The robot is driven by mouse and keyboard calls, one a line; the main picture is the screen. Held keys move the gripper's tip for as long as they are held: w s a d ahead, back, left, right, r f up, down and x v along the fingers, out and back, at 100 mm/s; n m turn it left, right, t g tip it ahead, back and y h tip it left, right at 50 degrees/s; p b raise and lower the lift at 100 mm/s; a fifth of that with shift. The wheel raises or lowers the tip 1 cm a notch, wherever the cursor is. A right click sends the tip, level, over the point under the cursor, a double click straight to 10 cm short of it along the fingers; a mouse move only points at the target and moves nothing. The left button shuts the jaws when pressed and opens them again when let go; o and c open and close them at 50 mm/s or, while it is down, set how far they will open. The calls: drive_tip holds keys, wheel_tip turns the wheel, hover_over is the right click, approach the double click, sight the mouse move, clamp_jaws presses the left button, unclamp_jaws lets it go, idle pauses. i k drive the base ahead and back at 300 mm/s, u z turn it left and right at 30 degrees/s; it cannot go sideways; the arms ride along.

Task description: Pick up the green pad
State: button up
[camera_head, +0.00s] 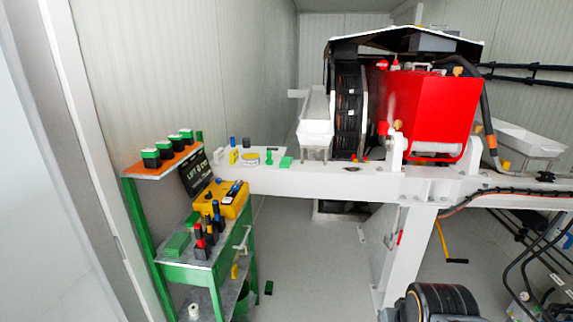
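A small flat green pad (286,162) lies on the white surface beside the red machine, near the right end of a row of small items. A larger green block (177,245) lies on the left of the green cart's top, and a small dark green piece (269,287) is on the floor right of the cart. I cannot tell for certain which of these green things the task means. My gripper is not in view.
The green cart (187,275) stands at left with a yellow case (222,198) and several upright tools. The red machine (432,108) sits on a white beam (320,180). A dark cylinder (440,300) is at the bottom. Grey floor (315,260) between cart and frame is mostly clear.

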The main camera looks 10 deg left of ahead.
sight(285, 162)
drive_tip(key=z, duration=0.25)
drive_tip(key=i, duration=1.3)
drive_tip(key=u, duration=0.25)
drive_tip(key=i, duration=1)
drive_tip(key=u, duration=1.4)
drive_tip(key=i, duration=0.7)
drive_tip(key=u, duration=0.65)
